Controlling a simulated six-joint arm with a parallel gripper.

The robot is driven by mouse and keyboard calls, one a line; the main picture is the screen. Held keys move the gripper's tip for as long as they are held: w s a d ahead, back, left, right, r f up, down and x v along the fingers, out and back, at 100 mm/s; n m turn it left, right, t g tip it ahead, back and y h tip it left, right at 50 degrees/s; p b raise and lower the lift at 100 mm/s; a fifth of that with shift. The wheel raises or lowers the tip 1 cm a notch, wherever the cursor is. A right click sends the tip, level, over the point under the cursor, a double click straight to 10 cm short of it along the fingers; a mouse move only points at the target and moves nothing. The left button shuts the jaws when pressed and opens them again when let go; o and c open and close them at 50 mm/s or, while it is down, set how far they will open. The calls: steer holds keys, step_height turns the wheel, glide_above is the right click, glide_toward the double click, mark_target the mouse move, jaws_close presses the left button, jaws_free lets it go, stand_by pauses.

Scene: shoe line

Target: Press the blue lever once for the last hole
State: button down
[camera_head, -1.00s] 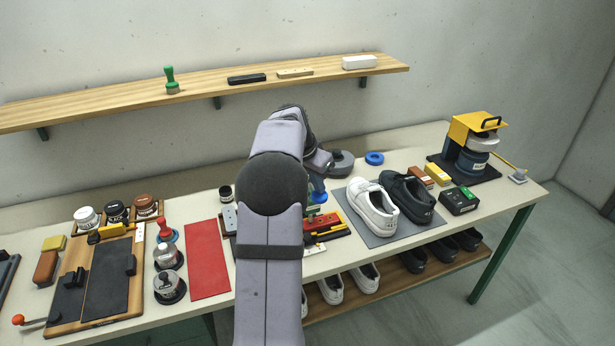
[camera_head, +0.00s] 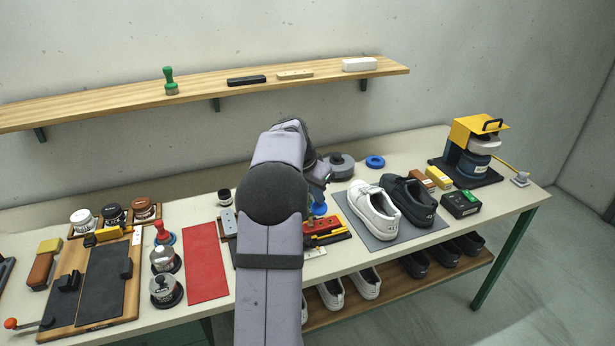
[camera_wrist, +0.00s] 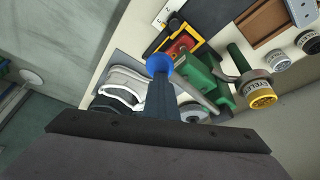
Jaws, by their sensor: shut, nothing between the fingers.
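The blue lever's round knob (camera_wrist: 159,64) is in the middle of the wrist view. It also shows in the head view (camera_head: 319,209), just right of my arm. My gripper (camera_wrist: 160,80) is shut and empty, its dark fingers pointing at the knob. Their tips overlap the knob's lower edge in the wrist view; I cannot tell whether they touch it. The green punch body (camera_wrist: 208,78) stands right of the knob. A red piece in a yellow frame (camera_wrist: 182,44) lies beyond it. My arm hides most of the punch in the head view.
A white shoe (camera_head: 375,212) and a dark shoe (camera_head: 408,196) stand on a grey mat close to the right. A red mat (camera_head: 206,262) lies left of my arm. A green post and yellow-labelled jar (camera_wrist: 258,90) stand beside the punch.

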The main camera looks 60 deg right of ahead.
steer(key=shift+r, duration=0.15)
step_height(320, 180, up, 13)
steer(key=p, duration=1)
steer(key=shift+p, duration=0.3)
stand_by(0.5)
